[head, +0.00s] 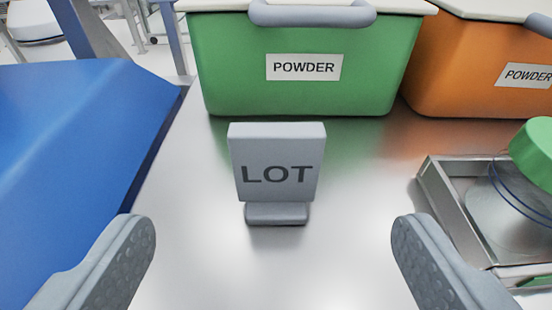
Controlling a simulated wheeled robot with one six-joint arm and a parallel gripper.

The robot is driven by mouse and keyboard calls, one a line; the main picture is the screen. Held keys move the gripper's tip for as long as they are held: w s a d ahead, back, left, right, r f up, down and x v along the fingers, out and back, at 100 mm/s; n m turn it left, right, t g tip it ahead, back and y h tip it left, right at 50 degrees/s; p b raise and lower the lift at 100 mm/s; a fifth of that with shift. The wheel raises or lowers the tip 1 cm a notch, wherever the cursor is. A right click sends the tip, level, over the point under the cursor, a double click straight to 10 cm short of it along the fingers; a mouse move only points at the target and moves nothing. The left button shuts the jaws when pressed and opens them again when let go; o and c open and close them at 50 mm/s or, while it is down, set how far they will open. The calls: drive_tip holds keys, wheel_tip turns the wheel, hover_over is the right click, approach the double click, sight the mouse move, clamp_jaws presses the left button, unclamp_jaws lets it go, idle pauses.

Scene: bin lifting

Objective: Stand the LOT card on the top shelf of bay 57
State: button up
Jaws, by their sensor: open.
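The LOT card (277,161) is a grey upright plate with dark letters on a small grey foot (277,213). It stands on a shiny metal surface (200,220) in the middle of the head view, its lettered face toward me. My gripper (272,245) is open, with one grey padded finger at the lower left and one at the lower right. The card stands beyond and between the fingers, and neither touches it. No bay number shows in this view.
A green bin (300,85) labelled POWDER stands behind the card, with an orange POWDER bin (460,75) to its right. A metal tray (455,215) at right holds a clear jar with a green lid (535,150). A blue panel (70,150) fills the left.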

sight(277, 143)
drive_tip(key=shift+x, duration=4.25)
drive_tip(key=shift+d, duration=0.1)
drive_tip(key=shift+c, duration=0.2)
drive_tip(key=c, duration=1.4)
drive_tip(key=shift+r, duration=0.2)
drive_tip(key=shift+c, duration=0.2)
